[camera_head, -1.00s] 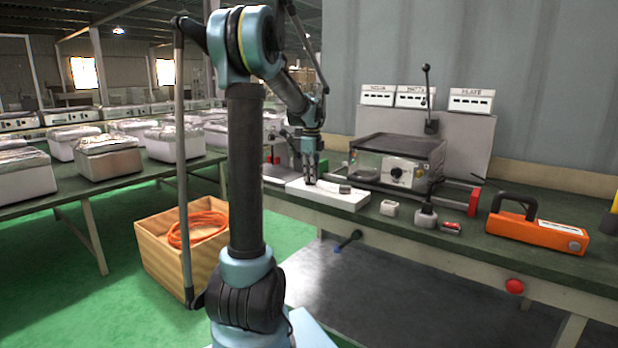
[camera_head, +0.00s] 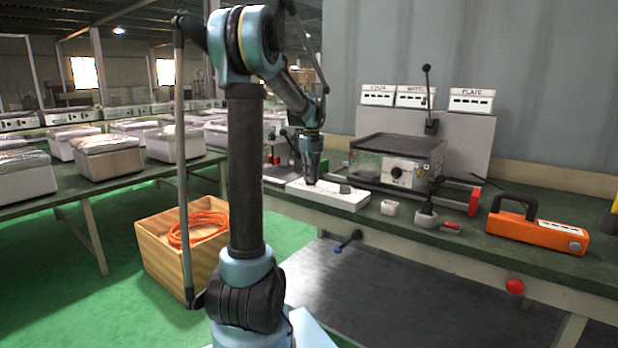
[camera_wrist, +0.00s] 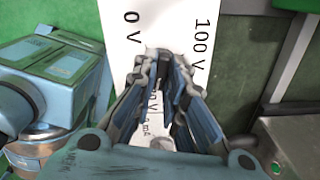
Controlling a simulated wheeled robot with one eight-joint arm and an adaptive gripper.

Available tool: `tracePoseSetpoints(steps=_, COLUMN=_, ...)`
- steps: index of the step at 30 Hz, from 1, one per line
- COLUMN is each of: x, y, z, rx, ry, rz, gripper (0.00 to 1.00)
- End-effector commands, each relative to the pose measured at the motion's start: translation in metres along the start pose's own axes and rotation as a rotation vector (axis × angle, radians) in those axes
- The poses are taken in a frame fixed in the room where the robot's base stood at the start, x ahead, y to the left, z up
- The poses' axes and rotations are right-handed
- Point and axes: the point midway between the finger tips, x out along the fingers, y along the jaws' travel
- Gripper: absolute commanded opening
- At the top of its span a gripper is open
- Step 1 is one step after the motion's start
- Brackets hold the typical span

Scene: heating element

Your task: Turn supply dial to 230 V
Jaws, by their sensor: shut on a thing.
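A low white supply panel (camera_head: 352,203) lies on the green bench, and it also fills the upper middle of the wrist view (camera_wrist: 183,22). Printed labels on it read "100 V" at upper right and "0 V" at upper left, the latter perhaps cut off. More print near the fingers is partly covered. My gripper (camera_head: 311,182) points down at the panel's left part. In the wrist view its fingers (camera_wrist: 165,62) are closed in at the panel's face. The supply dial is hidden between and under the fingertips, so its pointer cannot be read.
A heater unit with a black knob (camera_head: 397,172) stands behind the panel. A small white block (camera_head: 389,208), a grey plug block (camera_head: 426,217) and an orange tool (camera_head: 540,231) lie to the right. A wooden crate with orange cable (camera_head: 165,270) stands on the floor.

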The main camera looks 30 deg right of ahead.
Motion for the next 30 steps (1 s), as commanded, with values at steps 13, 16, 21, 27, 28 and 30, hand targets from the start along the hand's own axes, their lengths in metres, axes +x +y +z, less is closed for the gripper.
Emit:
tracePoseSetpoints(steps=13, x=0.0, y=0.0, z=0.001, rx=-0.002, ry=-0.001, rz=0.001, gripper=0.32)
tracePoseSetpoints(steps=16, x=0.0, y=0.0, z=0.0, rx=-0.002, ry=-0.001, rz=0.001, gripper=0.32)
tracePoseSetpoints(steps=21, x=-0.001, y=0.0, z=0.0, rx=-0.001, ry=-0.001, rz=0.0, gripper=0.32)
tracePoseSetpoints(steps=27, x=-0.018, y=0.0, z=0.0, rx=-0.001, ry=-0.001, rz=0.0, gripper=0.32)
tracePoseSetpoints(steps=28, x=-0.023, y=0.0, z=0.0, rx=-0.001, ry=-0.001, rz=0.0, gripper=0.32)
tracePoseSetpoints(steps=30, x=-0.036, y=0.0, z=0.0, rx=-0.001, ry=0.0, rz=0.0, gripper=0.32)
